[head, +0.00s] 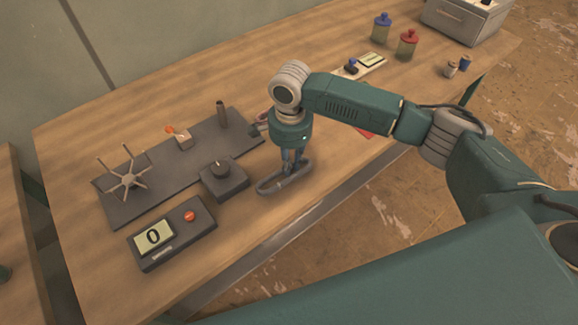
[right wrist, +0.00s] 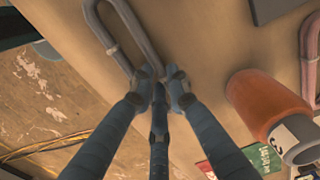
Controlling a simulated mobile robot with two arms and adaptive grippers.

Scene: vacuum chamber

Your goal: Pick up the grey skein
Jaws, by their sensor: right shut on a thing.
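The grey skein (head: 268,188) is an elongated closed loop near the front edge of the wooden table, right of the black knob box. My right gripper (head: 291,167) reaches down from above and is shut on one end of it. In the right wrist view my fingertips (right wrist: 160,80) close on the near end of the grey skein (right wrist: 138,30), which stretches away toward the top. I cannot tell whether the skein touches the table or hangs just above it. My left gripper is not in view.
A dark panel with a spoked handwheel (head: 128,180), a knob box (head: 224,180) and a counter box reading 0 (head: 173,233) stand to the left. An orange cylinder (right wrist: 262,100) and a pinkish loop (right wrist: 309,50) are close by on the right. Jars (head: 407,43) stand at the back.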

